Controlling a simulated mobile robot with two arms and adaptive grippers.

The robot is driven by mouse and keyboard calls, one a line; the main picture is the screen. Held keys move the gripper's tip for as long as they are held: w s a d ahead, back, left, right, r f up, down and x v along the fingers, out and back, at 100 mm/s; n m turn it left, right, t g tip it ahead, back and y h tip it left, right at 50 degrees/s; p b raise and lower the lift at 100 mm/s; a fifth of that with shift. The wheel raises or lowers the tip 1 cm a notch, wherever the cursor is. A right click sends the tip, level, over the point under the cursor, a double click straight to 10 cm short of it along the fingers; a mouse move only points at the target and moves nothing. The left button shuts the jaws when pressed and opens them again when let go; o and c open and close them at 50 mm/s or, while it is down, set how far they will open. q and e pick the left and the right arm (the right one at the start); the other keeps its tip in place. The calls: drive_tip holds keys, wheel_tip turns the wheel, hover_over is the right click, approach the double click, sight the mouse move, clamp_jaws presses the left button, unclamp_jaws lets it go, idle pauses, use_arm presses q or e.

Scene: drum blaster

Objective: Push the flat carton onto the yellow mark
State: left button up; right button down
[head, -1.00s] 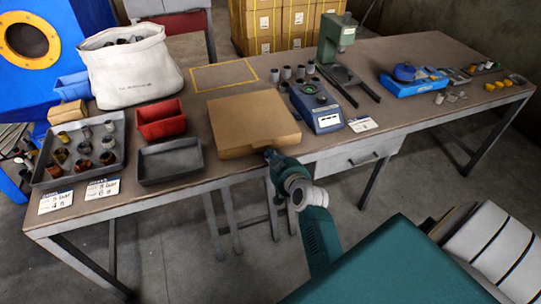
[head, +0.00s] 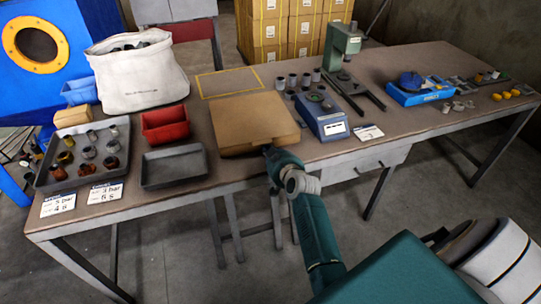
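The flat tan carton (head: 252,120) lies on the workbench. The yellow mark (head: 228,66) is a thin yellow rectangle outline on the bench top just behind it. The carton's far edge reaches about the mark's near line, with the carton shifted a little to the right. Most of the outlined area is bare. My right gripper (head: 267,150) is at the carton's near side, right of its middle, and appears to touch it. Its fingers are small and dark, so their opening cannot be made out. My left gripper is not in view.
An empty grey tray (head: 174,167) and red bin (head: 165,125) stand left of the carton. A white sack (head: 138,80) is left of the mark. A blue-grey device (head: 325,118) stands close on the right, with several small grey cups (head: 292,81) behind.

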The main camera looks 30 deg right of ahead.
drive_tip(key=shift+w+d, duration=0.2)
drive_tip(key=shift+w, duration=0.65)
